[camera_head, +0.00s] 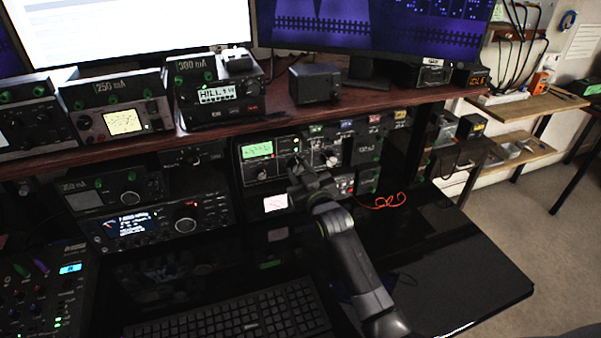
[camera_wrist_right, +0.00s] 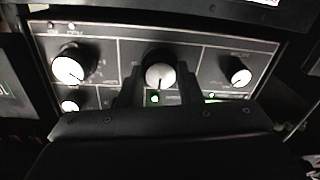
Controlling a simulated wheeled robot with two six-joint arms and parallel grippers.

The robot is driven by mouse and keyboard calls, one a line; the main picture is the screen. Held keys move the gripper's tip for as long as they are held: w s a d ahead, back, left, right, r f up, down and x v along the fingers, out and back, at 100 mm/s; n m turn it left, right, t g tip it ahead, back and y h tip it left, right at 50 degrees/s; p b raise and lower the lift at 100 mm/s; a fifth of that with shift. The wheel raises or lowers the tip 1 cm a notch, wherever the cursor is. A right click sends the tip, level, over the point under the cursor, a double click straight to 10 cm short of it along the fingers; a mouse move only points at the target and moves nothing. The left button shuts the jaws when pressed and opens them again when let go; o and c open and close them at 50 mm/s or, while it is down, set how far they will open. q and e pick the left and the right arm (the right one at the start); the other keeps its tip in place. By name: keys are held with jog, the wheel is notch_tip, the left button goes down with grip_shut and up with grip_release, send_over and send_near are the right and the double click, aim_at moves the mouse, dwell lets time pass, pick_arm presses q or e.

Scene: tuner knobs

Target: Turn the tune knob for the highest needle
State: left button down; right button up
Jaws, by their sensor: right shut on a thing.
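The tuner (camera_head: 263,172) is a dark panel with a lit green meter (camera_head: 257,149) on the shelf under the desk's raised board. My right gripper (camera_head: 298,166) is in front of its middle, and my arm hides part of the panel. In the right wrist view my right gripper (camera_wrist_right: 158,85) has its fingers on both sides of the middle knob (camera_wrist_right: 159,76) and is shut on it. A dark pointer line shows on that knob. The meter's needle is too small to read. My left gripper is not in view.
In the right wrist view a large knob (camera_wrist_right: 68,70) and a small knob (camera_wrist_right: 70,105) are left of the gripper, and another knob (camera_wrist_right: 237,73) is right. A keyboard (camera_head: 240,315) lies on the desk below.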

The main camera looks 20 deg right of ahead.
jog(key=shift+r+m+p, duration=0.1)
jog(key=shift+m+p, duration=0.65)
jog(key=shift+m, duration=0.35)
jog(key=shift+m+p, duration=0.3)
jog(key=shift+m, duration=0.6)
jog(key=o, duration=1)
jog(key=shift+s+d+f+b, duration=0.15)
jog(key=shift+s+b, duration=0.3)
jog(key=shift+s, duration=2.45)
jog(key=shift+s+d+b, duration=0.3)
jog(key=shift+s+b, duration=0.2)
jog(key=shift+s, duration=2.4)
jog(key=shift+s+d+f+b, duration=0.15)
jog(key=shift+s+b, duration=0.3)
jog(key=shift+s, duration=2.45)
jog(key=shift+w, duration=0.1)
